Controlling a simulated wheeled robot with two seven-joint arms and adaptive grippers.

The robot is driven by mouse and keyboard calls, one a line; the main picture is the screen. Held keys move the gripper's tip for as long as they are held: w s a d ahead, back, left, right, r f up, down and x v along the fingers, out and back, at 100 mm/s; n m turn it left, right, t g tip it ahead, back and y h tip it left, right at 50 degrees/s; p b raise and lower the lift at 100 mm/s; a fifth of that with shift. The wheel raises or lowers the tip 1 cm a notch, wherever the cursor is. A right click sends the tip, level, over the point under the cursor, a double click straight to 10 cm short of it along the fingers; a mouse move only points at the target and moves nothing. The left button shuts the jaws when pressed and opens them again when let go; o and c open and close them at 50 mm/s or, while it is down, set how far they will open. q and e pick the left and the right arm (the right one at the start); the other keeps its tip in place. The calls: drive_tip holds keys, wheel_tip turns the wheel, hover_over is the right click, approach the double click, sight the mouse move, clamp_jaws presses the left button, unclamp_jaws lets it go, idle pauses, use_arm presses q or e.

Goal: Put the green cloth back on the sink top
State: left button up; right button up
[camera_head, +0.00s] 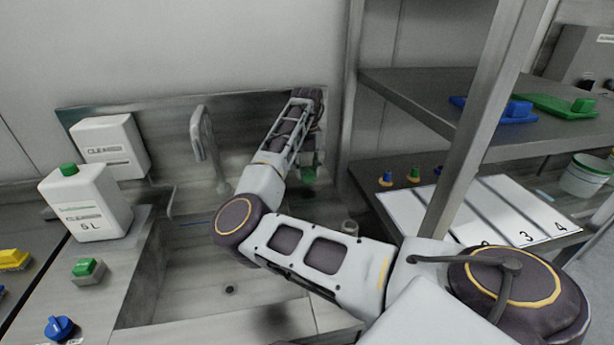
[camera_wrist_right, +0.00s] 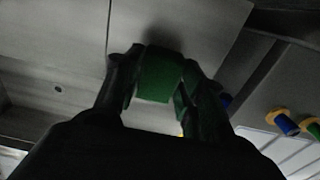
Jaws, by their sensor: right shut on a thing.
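My right arm reaches across the sink to its back right corner. My right gripper (camera_head: 309,160) points down there, partly hidden by its own wrist. It is shut on the green cloth (camera_head: 308,174), which shows as a small green patch below the wrist. In the right wrist view the cloth (camera_wrist_right: 158,76) is a folded green piece between the two dark fingers (camera_wrist_right: 163,78), with grey steel beyond it. Whether the cloth touches the steel I cannot tell. The steel sink top (camera_head: 135,262) surrounds the basin (camera_head: 190,285). My left gripper is not in view.
A tap (camera_head: 204,140) stands at the back of the sink. A white cleaner canister (camera_head: 88,203) with a green cap stands at the left. A shelf rack post (camera_head: 470,125) and lower shelf with white numbered panels (camera_head: 480,210) stand close on the right. A small cup (camera_head: 350,227) is near my forearm.

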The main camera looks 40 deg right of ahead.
sight(307, 170)
wheel_tip(307, 170, down, 3)
drive_tip(key=shift+r, duration=0.1)
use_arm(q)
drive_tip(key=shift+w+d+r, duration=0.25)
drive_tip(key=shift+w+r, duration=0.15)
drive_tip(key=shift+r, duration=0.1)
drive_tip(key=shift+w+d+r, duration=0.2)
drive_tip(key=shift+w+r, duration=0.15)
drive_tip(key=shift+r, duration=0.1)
use_arm(e)
drive_tip(key=shift+f, duration=0.2)
drive_tip(key=o, duration=1.1)
drive_tip(key=shift+c, duration=0.2)
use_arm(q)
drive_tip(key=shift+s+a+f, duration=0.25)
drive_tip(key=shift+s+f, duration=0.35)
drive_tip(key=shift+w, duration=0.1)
